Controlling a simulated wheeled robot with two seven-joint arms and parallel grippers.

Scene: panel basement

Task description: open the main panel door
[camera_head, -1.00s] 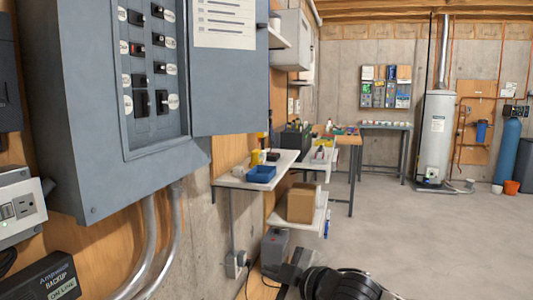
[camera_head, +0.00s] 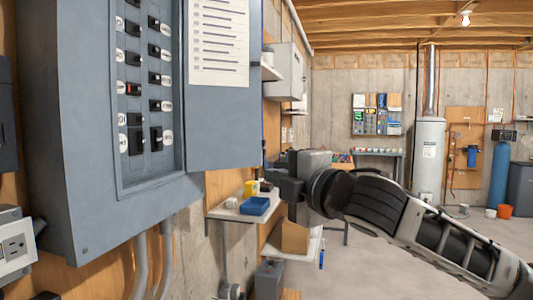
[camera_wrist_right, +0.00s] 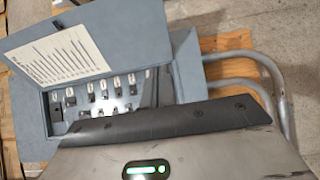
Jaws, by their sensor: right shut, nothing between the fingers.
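The grey main panel (camera_head: 88,150) fills the left of the head view. Its door (camera_head: 224,140) stands swung open to the right, with a white label sheet (camera_head: 219,40) on its inner face. Rows of black breakers (camera_head: 134,88) show inside. The wrist view also shows the open door (camera_wrist_right: 30,90), the label sheet (camera_wrist_right: 62,52) and the breakers (camera_wrist_right: 100,98). My right gripper (camera_head: 272,180) is shut and empty, beside the door's lower right corner; I cannot tell whether it touches. My left gripper is not in view.
A wall shelf (camera_head: 226,211) with a blue bin (camera_head: 254,206) and a yellow item lies behind and below my right gripper. A cardboard box (camera_head: 290,238) sits lower. Open concrete floor lies right.

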